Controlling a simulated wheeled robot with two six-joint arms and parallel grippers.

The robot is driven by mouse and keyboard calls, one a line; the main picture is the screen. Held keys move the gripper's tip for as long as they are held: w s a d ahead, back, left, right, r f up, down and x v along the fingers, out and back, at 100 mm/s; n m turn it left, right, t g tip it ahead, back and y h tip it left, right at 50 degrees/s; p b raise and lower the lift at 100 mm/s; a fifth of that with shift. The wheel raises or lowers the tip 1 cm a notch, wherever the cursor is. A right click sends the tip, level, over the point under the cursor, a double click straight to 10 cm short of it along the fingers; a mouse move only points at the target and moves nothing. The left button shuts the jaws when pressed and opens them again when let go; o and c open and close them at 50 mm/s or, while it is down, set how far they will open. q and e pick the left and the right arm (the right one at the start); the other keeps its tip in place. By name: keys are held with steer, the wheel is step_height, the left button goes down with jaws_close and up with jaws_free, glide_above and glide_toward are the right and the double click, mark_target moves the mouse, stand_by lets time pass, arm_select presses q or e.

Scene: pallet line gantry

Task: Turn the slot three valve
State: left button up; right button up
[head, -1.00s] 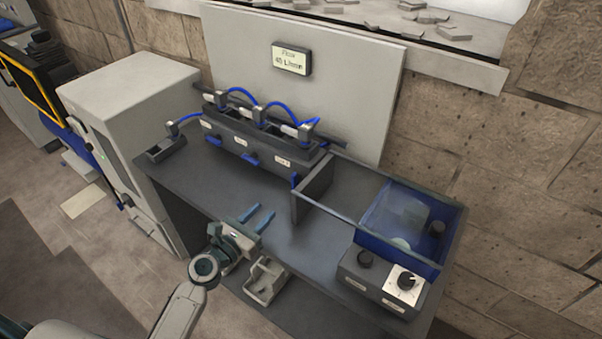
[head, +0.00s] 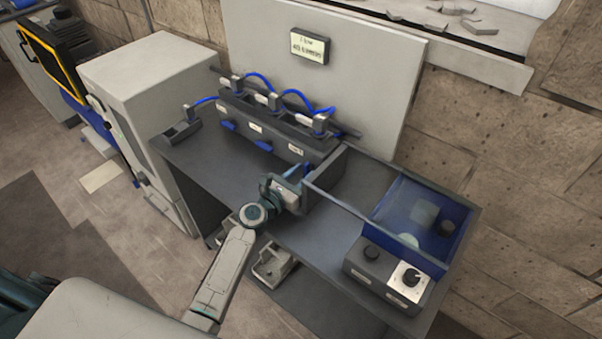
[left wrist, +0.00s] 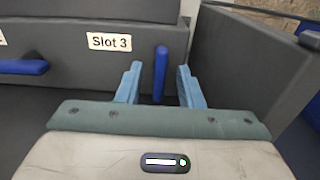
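The slot three valve (left wrist: 160,72) is a blue lever standing upright, just right of the "Slot 3" label (left wrist: 109,42) in the left wrist view. My left gripper (head: 301,171) is open in front of the dark manifold (head: 272,128). Its light blue fingers stand on either side of the lever, with visible gaps on both sides. In the head view the gripper mostly hides this lever. The neighbouring valve's blue lever (left wrist: 24,66) lies horizontal. My right gripper is not in view.
A dark divider wall (left wrist: 245,65) stands close to the right of my left gripper. A flow display (head: 310,47) hangs on the panel behind. A blue bin (head: 425,222) and a knob box (head: 388,276) are on the bench's right. A grey tray (head: 272,268) sits low in front.

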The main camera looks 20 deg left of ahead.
arm_select(q)
steer(key=shift+c, duration=0.2)
jaws_close()
steer(key=shift+f+m, duration=0.1)
steer(key=shift+m, duration=0.2)
steer(key=m+b, duration=0.2)
steer(key=m, duration=0.2)
steer(key=shift+d, duration=0.15)
steer(key=shift+m+b, duration=0.6)
steer(key=shift+m, duration=0.7)
